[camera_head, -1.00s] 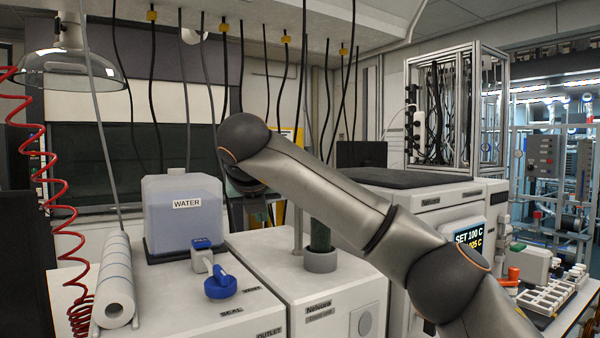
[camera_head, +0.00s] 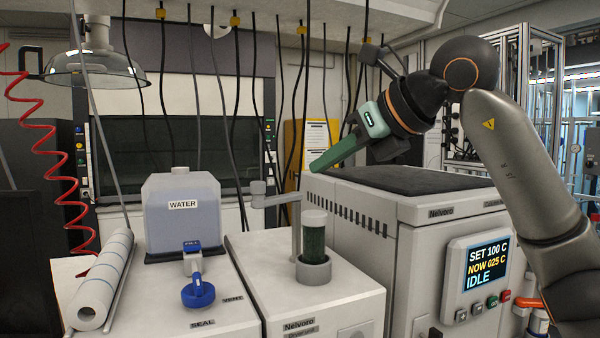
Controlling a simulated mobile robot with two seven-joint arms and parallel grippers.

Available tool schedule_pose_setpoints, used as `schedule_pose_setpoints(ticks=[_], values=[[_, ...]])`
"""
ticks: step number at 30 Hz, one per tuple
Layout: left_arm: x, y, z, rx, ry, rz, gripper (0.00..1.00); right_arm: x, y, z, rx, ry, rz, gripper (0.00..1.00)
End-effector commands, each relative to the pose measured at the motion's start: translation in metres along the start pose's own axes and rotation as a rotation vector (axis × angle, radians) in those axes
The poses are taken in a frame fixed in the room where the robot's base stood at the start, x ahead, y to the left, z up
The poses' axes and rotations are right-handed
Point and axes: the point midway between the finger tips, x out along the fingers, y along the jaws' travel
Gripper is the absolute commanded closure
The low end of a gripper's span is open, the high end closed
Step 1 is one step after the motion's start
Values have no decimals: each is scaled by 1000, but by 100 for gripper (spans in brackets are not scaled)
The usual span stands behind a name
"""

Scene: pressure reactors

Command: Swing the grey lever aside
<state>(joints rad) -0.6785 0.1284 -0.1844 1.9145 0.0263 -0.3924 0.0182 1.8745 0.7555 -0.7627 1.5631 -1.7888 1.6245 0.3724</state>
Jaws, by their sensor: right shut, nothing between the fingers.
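The grey lever (camera_head: 280,200) is a flat horizontal bar on top of a thin upright post. It reaches left from the post to a round knob-like end. A clear-topped cylinder (camera_head: 314,240) with dark green filling stands upright in a grey ring right beside the post. My right gripper (camera_head: 313,170) comes in from the upper right, its green fingers shut and empty, pointing down and left. In the picture its tips are just above and right of the lever's post end. A gap shows between them, though depth is hard to judge. My left gripper is out of view.
A water tank (camera_head: 182,222) and a blue valve handle (camera_head: 198,292) stand left of the lever. The large reactor cabinet (camera_head: 420,235), its display reading IDLE, is close on the right. Dark hoses (camera_head: 215,110) hang behind. The white top left of the post is clear.

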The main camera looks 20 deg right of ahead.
Motion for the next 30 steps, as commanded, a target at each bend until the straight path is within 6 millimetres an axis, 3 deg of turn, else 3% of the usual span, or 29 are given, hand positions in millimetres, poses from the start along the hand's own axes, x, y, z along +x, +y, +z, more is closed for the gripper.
schedule_pose_setpoints(ticks=[15,22,30], values=[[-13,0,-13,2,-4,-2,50,100,1,2,3,7,0,100],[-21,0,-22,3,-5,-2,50,124,1,18,3,5,0,100],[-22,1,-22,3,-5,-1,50,130,0,19,2,3,-2,100]])
